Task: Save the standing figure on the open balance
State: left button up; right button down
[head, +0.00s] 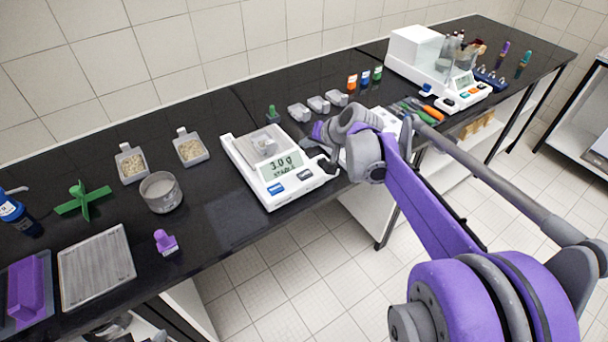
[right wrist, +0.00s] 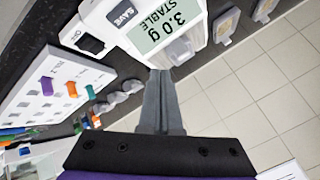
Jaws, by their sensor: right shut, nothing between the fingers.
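The open balance (head: 240,162) stands on the black bench in the middle of the head view. A dark grey SAVE button (right wrist: 123,12) shows near the display in the right wrist view. My left gripper is not in view.
A second balance with a clear shield (head: 440,60) stands farther right. A white board with coloured pieces (right wrist: 55,85) is near my right gripper.

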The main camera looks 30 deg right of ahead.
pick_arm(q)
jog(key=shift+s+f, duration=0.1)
pick_arm(e)
jog(key=shift+f, duration=0.1)
jog(key=b, duration=0.4)
send_over(307, 176)
notch_tip(307, 176, down, 8)
jog(key=shift+s+a+r, duration=0.1)
jog(key=shift+s, duration=0.05)
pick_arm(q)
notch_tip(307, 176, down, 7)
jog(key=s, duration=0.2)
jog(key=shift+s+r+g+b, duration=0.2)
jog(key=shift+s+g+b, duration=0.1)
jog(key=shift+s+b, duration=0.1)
pick_arm(e)
jog(key=shift+f, duration=0.4)
dwell(0.5)
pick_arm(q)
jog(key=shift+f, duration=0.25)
pick_arm(e)
jog(key=shift+f, duration=0.4)
